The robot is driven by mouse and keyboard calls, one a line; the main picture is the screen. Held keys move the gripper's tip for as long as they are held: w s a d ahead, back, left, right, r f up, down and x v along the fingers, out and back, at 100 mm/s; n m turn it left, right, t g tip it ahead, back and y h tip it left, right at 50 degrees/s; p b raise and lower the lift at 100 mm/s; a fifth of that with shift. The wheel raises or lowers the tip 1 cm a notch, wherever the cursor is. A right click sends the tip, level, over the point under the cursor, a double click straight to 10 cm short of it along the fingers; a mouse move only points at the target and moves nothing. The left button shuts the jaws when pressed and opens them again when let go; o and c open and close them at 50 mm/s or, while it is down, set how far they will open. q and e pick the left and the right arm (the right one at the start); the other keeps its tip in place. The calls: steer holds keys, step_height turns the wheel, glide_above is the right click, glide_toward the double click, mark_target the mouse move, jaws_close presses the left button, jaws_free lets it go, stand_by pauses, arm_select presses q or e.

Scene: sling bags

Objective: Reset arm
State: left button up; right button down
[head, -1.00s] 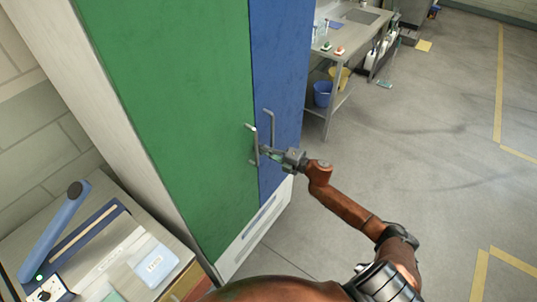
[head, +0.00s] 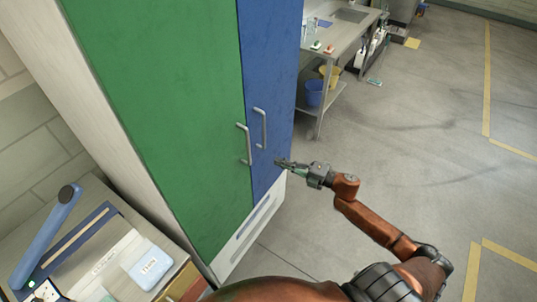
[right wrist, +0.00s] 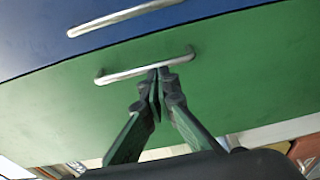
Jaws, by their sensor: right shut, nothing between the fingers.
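My right gripper (head: 283,163) is shut and empty, in front of the cabinet's blue door (head: 271,80), a little right of the handles. In the right wrist view its closed fingertips (right wrist: 159,74) point toward the green door's handle (right wrist: 145,67). In the head view a clear gap separates the gripper from the green door's handle (head: 245,143) and the blue door's handle (head: 260,128). The green door (head: 160,110) and the blue door look closed. My left gripper is not in view.
A bench with a blue sealer (head: 50,235) and a labelled light-blue packet (head: 148,264) is at lower left. A metal table (head: 340,32) with blue (head: 314,93) and yellow (head: 329,75) buckets beneath stands behind the cabinet. Grey floor (head: 420,130) at right is clear.

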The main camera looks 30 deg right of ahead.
steer(key=shift+f, duration=0.1)
